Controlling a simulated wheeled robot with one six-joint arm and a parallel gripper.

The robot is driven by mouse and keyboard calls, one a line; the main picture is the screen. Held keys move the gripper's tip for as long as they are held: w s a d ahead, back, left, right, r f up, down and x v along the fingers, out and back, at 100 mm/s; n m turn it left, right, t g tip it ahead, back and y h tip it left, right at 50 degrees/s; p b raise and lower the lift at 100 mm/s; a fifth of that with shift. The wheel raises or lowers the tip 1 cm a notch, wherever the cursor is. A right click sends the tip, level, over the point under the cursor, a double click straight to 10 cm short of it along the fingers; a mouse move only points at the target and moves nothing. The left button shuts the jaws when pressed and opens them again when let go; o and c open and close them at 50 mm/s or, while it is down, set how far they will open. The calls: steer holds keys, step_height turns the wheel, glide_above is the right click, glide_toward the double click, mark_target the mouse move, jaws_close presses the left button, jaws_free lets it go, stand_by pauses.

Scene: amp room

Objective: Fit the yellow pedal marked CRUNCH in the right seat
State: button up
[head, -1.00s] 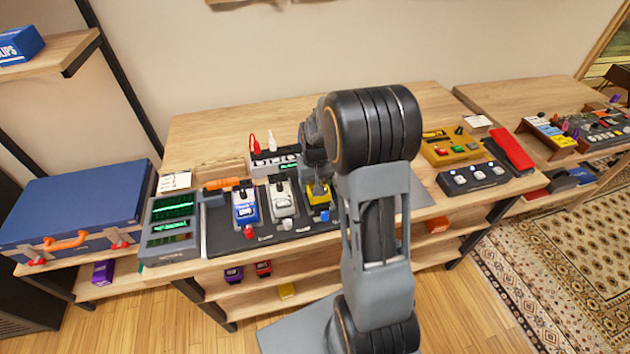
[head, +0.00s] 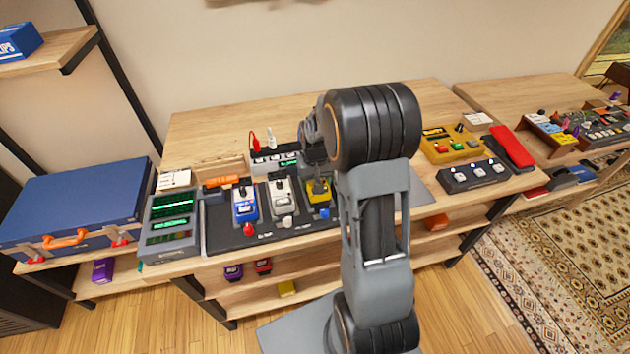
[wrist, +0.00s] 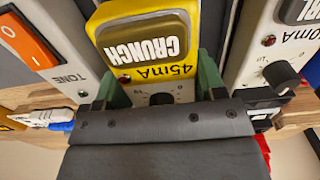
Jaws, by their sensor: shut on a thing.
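The yellow pedal marked CRUNCH (wrist: 145,45) fills the top middle of the wrist view, with a 45mA label and a dark knob near my gripper. My gripper (wrist: 160,92) is shut on this pedal, with a green finger at each side of it. In the head view the yellow pedal (head: 318,194) is at the right end of the visible pedal row, on the dark board (head: 222,232). My arm hides part of it and the board beyond. I cannot tell whether it is fully down in a seat.
A white pedal (head: 281,197) and a blue pedal (head: 244,205) stand left of the yellow one. In the wrist view a pale unit with an orange switch (wrist: 33,45) is close on its other side. A power box (head: 272,161) with plugs stands behind. A screened grey box (head: 170,228) is at left.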

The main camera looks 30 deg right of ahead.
steer(key=shift+f+b, duration=0.4)
steer(key=shift+f, duration=0.15)
stand_by(0.6)
steer(key=shift+s+a+f+b, duration=0.1)
steer(key=shift+s+f+b, duration=0.15)
steer(key=shift+f, duration=0.15)
steer(key=shift+s+f+b, duration=0.1)
steer(key=shift+f+b, duration=0.1)
steer(key=shift+f, duration=0.2)
stand_by(1.7)
steer(key=o, duration=0.9)
steer(key=shift+c, duration=0.3)
steer(key=shift+w+r+p, duration=0.15)
steer(key=shift+r+p, duration=0.4)
steer(key=shift+r, duration=0.05)
steer(key=shift+w+r+p, duration=0.15)
steer(key=shift+r+p, duration=0.35)
steer(key=shift+r, duration=0.05)
steer(key=shift+r+p, duration=1.75)
steer(key=shift+r, duration=0.8)
